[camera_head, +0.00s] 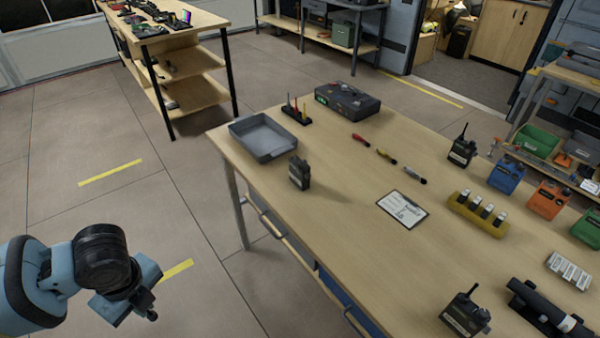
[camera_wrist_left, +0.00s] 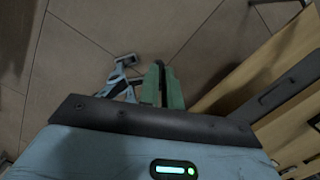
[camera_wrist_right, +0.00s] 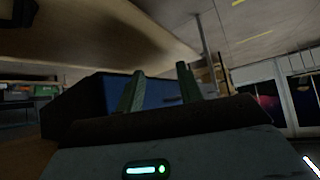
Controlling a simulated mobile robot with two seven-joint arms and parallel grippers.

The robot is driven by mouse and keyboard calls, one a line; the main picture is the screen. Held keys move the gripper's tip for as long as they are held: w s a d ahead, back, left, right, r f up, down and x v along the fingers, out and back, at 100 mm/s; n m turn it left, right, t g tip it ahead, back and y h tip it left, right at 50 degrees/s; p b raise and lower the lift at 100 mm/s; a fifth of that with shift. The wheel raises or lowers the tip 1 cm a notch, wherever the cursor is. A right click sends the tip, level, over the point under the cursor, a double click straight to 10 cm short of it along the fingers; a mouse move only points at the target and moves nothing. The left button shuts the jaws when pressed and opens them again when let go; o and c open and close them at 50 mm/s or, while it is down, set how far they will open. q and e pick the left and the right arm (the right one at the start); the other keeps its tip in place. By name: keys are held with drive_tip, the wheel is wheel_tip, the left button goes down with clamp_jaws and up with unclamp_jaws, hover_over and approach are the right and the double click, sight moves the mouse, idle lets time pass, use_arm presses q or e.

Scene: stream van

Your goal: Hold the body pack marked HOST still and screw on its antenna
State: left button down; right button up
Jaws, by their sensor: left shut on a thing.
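Dark body packs stand on the wooden table (camera_head: 345,240): one near the tray (camera_head: 300,172) with no long antenna visible, one at the far right side (camera_head: 461,150) with an antenna, and one at the near right (camera_head: 465,318) with an antenna. No HOST marking is readable. My left gripper (camera_head: 145,300) is off the table's left side, above the floor. In the left wrist view its green fingers (camera_wrist_left: 163,70) are close together on a small dark thing, mostly hidden. My right gripper (camera_wrist_right: 160,70) is open and empty, low beside the table, outside the head view.
A grey tray (camera_head: 265,140), a black case (camera_head: 347,101), a clipboard (camera_head: 402,209), a yellow holder (camera_head: 475,214) and coloured packs (camera_head: 506,176) are on the table. A blue drawer front (camera_wrist_right: 160,92) is before my right gripper. The table's middle front is clear.

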use_arm(q)
drive_tip(key=d+f+n+g, duration=0.1)
drive_tip(key=d+f+n, duration=0.2)
drive_tip(key=n, duration=0.8)
drive_tip(key=w+d+f+n+g+h, duration=0.1)
drive_tip(key=d+f+n, duration=0.2)
drive_tip(key=n, duration=0.9)
drive_tip(key=d, duration=0.2)
drive_tip(key=shift+w+d, duration=0.25)
drive_tip(key=shift+d, duration=0.05)
